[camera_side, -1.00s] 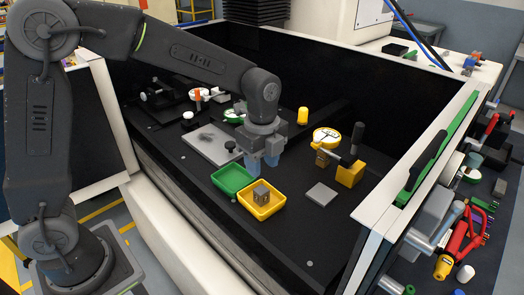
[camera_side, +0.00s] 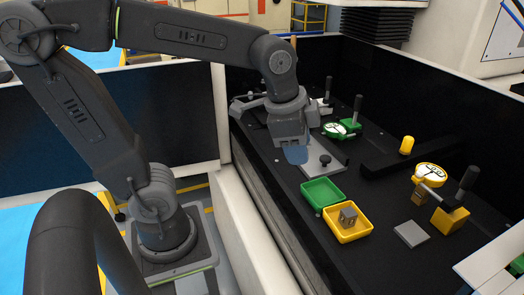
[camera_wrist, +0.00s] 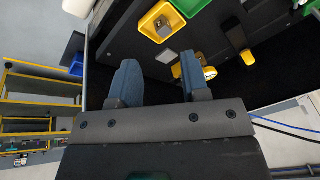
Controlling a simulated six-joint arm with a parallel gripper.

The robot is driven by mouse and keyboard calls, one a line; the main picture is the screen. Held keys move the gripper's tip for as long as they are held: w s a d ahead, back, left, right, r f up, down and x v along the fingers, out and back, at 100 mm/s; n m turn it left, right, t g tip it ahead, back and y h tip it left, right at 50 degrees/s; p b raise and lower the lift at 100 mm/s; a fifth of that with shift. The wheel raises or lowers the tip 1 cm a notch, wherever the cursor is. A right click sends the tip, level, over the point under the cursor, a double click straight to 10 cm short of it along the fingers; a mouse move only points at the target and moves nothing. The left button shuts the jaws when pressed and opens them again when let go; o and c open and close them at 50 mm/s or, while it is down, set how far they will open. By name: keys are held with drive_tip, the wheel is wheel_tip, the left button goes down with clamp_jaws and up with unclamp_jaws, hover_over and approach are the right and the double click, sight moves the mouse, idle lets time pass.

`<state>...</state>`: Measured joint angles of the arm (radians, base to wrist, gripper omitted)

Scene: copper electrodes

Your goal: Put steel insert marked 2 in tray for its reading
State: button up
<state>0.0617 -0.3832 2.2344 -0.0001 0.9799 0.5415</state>
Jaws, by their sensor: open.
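A grey metal block (camera_side: 348,215) sits in the yellow tray (camera_side: 362,234); any mark on it is too small to read. The green tray (camera_side: 316,196) next to it looks empty. In the wrist view, the block (camera_wrist: 164,29) shows in the yellow tray (camera_wrist: 148,24) at the top, beside the green tray (camera_wrist: 190,5). My gripper (camera_side: 297,155) is up and left of the trays in the side view, near the grey plate. Its blue fingers (camera_wrist: 158,82) are apart with nothing between them.
A grey plate with a black knob (camera_side: 325,161) lies behind the trays. A square metal plate (camera_side: 411,234) lies to their right. A yellow dial gauge stand (camera_side: 449,220) and a yellow cylinder (camera_side: 406,145) stand further right. Dark walls enclose the work area.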

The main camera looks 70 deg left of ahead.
drive_tip(key=s+a+f+n+t, duration=0.1)
drive_tip(key=s+n+t, duration=0.1)
drive_tip(key=s+n, duration=0.4)
drive_tip(key=shift+s+a+n, duration=0.35)
drive_tip(key=shift+s+n, duration=0.05)
drive_tip(key=shift+n, duration=0.1)
idle(0.7)
